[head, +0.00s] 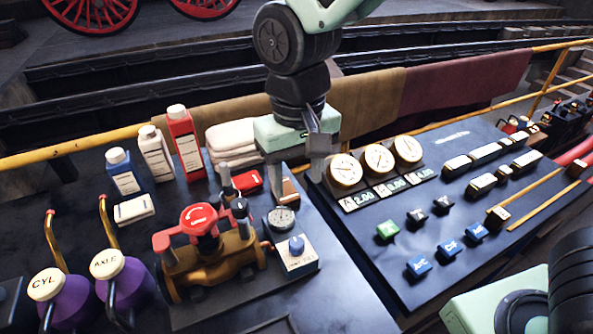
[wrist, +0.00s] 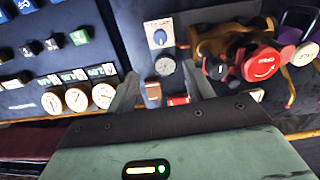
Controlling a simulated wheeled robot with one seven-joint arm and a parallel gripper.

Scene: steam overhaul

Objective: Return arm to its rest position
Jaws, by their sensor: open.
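My gripper (head: 294,176) hangs from my arm over the back of the bench, between the red valve and the dials, with its fingers pointing down. In the wrist view its two fingers (wrist: 163,88) are apart, with no object held between them. Below and between the fingers are a small brown block (wrist: 153,92) and a red box (wrist: 178,100) on the bench. In the head view the brown block (head: 287,192) lies just under the fingers, partly hidden by them. I cannot tell how far the fingertips are above it.
A brass valve with a red handwheel (head: 198,219) stands left of my gripper. Bottles (head: 186,144) and folded towels (head: 232,139) are behind it. A panel with three dials (head: 379,160) and several buttons is to the right. A yellow rail (head: 70,147) with cloths runs behind.

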